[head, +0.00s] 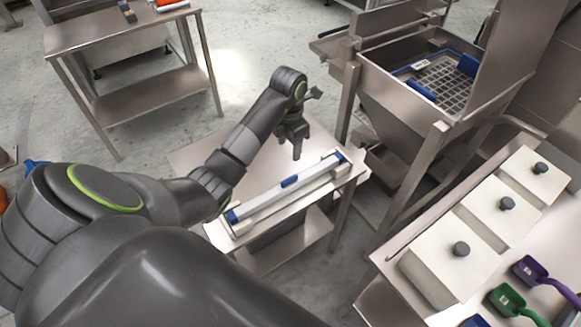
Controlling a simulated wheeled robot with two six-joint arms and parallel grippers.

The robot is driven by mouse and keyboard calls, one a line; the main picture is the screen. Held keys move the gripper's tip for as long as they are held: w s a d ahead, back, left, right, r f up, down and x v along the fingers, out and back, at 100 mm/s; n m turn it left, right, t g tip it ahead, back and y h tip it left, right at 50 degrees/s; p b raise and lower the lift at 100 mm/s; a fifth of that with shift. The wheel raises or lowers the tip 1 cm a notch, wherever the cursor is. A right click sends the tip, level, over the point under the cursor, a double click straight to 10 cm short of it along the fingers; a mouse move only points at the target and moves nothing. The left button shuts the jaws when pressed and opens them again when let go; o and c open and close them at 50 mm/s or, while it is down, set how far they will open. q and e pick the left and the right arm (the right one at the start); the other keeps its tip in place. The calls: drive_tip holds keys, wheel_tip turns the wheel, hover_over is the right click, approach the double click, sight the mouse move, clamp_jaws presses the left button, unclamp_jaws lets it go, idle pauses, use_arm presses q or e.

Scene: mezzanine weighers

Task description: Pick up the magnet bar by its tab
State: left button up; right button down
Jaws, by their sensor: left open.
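A long pale metal bar, which looks like the magnet bar (265,201), lies across a small steel table (193,160) in the middle of the head view. It has blue end pieces and a blue tab (290,181) at about its middle. My left gripper (291,150) is open and empty, pointing down. In the picture it is just behind the bar and above the blue tab, apart from it. Its exact height over the table is hard to tell. My right gripper is not in view.
A steel hopper (400,90) with a grid and blue parts inside stands to the right. At lower right a counter holds white lidded bins (505,204) and coloured scoops (507,299). Another steel table (120,28) stands at upper left. Open floor lies between the tables.

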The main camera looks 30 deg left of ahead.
sight(289, 178)
use_arm(q)
drive_tip(key=f+b, duration=0.2)
drive_tip(key=f, duration=0.1)
drive_tip(key=f+b, duration=0.3)
drive_tip(key=shift+w+f+b, duration=0.2)
drive_tip(key=shift+f+b, duration=0.1)
drive_tip(key=shift+f, duration=0.05)
wheel_tip(289, 178, down, 4)
drive_tip(key=b, duration=0.3)
drive_tip(key=shift+r+b, duration=0.2)
drive_tip(key=shift+b, duration=0.1)
drive_tip(key=shift+f+b, duration=0.4)
drive_tip(key=shift+f, duration=0.25)
wheel_tip(289, 178, down, 3)
drive_tip(key=shift+s+f+p, duration=0.1)
drive_tip(key=shift+s+p, duration=0.05)
drive_tip(key=shift+p, duration=0.3)
drive_tip(key=shift+f, duration=0.65)
clamp_jaws()
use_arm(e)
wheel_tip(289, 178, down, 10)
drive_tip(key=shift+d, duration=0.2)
